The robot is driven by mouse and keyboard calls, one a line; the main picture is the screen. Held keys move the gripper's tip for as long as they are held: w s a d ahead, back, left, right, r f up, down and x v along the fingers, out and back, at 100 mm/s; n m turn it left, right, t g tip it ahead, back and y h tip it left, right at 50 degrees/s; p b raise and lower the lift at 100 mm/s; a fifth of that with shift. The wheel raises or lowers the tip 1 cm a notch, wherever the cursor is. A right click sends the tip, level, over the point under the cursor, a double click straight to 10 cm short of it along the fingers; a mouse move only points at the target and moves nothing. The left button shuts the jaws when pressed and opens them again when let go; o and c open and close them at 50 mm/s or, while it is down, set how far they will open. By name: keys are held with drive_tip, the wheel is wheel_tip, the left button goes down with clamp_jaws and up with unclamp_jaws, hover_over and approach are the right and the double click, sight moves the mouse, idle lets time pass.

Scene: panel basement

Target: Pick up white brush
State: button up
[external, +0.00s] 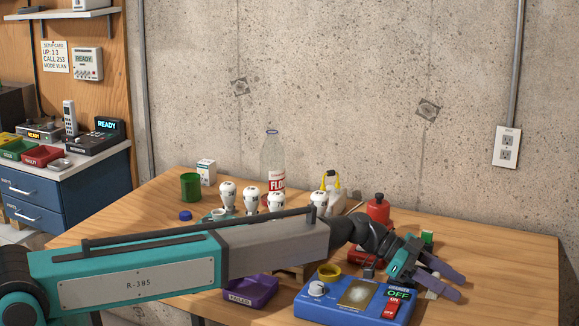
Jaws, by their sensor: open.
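My gripper (452,286) is at the right of the table, low over its top, with two dark purple fingers apart. A small whitish piece (432,294) shows beside and partly behind the fingers. It may be part of the white brush, but it is too small and covered to tell. I see no whole brush, and nothing is clearly held between the fingers.
A blue box with OFF switches (345,306) stands left of my gripper. A red bottle (378,208), white-topped bulbs (250,199), a clear bottle (272,160) and a purple FAILED tray (251,291) crowd the middle. The table's right end (515,265) is clear.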

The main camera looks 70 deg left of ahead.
clamp_jaws()
wheel_tip(320, 180, up, 10)
drive_tip(key=b, duration=0.2)
drive_tip(key=shift+b, duration=0.3)
idle(0.6)
idle(0.4)
